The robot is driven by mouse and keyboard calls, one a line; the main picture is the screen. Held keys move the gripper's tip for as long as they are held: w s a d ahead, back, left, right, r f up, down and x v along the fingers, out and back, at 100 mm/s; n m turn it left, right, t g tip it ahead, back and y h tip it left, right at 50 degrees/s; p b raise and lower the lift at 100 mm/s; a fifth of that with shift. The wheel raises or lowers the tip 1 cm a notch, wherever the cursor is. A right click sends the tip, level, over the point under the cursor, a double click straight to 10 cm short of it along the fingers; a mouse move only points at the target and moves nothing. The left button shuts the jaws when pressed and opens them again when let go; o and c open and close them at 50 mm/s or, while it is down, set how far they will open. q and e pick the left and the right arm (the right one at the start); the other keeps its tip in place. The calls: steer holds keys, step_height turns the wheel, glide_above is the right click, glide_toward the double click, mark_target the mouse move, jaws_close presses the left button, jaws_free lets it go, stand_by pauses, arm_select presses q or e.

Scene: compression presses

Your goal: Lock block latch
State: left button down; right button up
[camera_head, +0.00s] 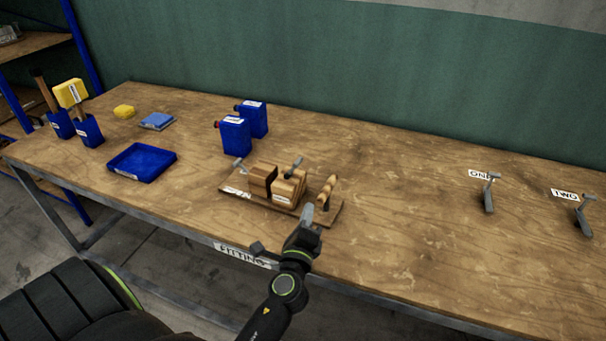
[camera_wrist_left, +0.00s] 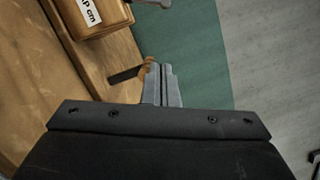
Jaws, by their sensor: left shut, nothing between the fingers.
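A wooden press fixture lies near the table's front edge, on a flat base board (camera_head: 233,190). It carries a striped wooden block (camera_head: 287,190) with a white label, beside a dark gap and another wood piece (camera_head: 262,180). A grey metal latch lever (camera_head: 294,167) stands up behind the block. An upright wooden piece (camera_head: 326,192) stands at the board's right end. My left gripper (camera_head: 308,213) is shut and empty at the board's front right edge. The left wrist view shows its closed fingers (camera_wrist_left: 158,84) near a dark bar (camera_wrist_left: 125,75) and the labelled block (camera_wrist_left: 103,18). Contact is unclear.
Two blue canisters (camera_head: 235,135) stand behind the fixture. A blue tray (camera_head: 142,162), a blue pad (camera_head: 157,121), a yellow sponge (camera_head: 124,111) and blue holders (camera_head: 89,131) are at left. Levers marked ONE (camera_head: 488,194) and TWO (camera_head: 583,217) are at right. The table between is clear.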

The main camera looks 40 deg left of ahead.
mark_target(293, 168)
arm_select(q)
steer(key=shift+d+r, duration=0.1)
steer(key=shift+d, duration=0.1)
arm_select(e)
steer(key=shift+s+d, duration=0.1)
steer(key=shift+d, duration=0.15)
arm_select(q)
steer(key=shift+w, duration=0.15)
steer(key=w+a+r+p, duration=0.1)
steer(key=w+a, duration=0.1)
steer(key=w+a+r+p, duration=0.1)
steer(key=w+a+p, duration=0.1)
steer(key=w+a, duration=0.1)
steer(key=w+a+p, duration=0.1)
steer(key=w+a, duration=0.1)
steer(key=w, duration=0.1)
steer(key=shift+w+a+r, duration=0.15)
steer(key=shift+a+r, duration=0.1)
steer(key=shift+r, duration=0.15)
arm_select(e)
step_height(293, 168, up, 4)
steer(key=shift+a+r, duration=0.15)
steer(key=shift+r, duration=0.1)
